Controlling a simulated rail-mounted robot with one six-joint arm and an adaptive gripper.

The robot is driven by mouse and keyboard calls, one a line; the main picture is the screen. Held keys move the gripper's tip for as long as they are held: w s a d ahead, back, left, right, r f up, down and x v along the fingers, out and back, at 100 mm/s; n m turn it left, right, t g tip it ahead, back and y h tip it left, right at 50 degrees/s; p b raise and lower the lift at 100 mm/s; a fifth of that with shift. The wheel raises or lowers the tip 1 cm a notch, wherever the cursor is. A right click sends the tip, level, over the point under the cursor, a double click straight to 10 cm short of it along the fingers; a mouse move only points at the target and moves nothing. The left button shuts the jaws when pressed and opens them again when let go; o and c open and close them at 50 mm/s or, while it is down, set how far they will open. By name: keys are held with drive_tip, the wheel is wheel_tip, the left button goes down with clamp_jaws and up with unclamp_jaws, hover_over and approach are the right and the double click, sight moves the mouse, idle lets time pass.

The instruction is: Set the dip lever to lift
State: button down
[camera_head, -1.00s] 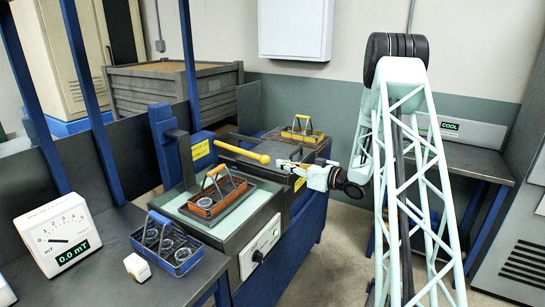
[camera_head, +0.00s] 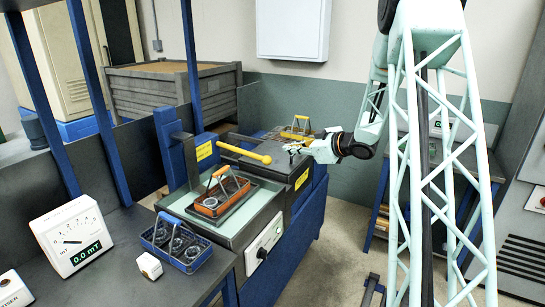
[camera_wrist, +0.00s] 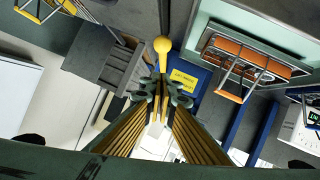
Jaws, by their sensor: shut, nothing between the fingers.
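The dip lever (camera_head: 242,152) is a yellow bar with a round yellow knob at its end, on the dark machine. In the head view it slopes slightly down to the right, its knob nearest my gripper. My gripper (camera_head: 289,148) is right of the knob and slightly higher in the picture, shut and empty. In the wrist view the knob (camera_wrist: 162,45) shows just beyond the closed fingertips (camera_wrist: 163,86). I cannot tell whether they touch; a small gap seems to show. The yellow label (camera_wrist: 184,78) behind is too small to read surely.
An orange basket of rings (camera_head: 222,195) sits on the machine's tray, left of the lever. A yellow-framed basket (camera_head: 297,129) stands behind my gripper. A blue basket (camera_head: 176,243) and a meter reading 0.0 mT (camera_head: 72,237) are on the bench at left. Floor shows at right.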

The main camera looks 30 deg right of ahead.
drive_tip(key=shift+w, duration=0.15)
drive_tip(key=d+f+b+x, duration=0.1)
drive_tip(key=f+b+x, duration=0.1)
drive_tip(key=x, duration=1)
drive_tip(key=shift+f+b, duration=0.4)
drive_tip(key=shift+b, duration=0.15)
drive_tip(key=shift+f+b, duration=0.35)
drive_tip(key=shift+f, duration=2.75)
drive_tip(key=shift+a, duration=0.1)
drive_tip(key=shift+r, duration=0.15)
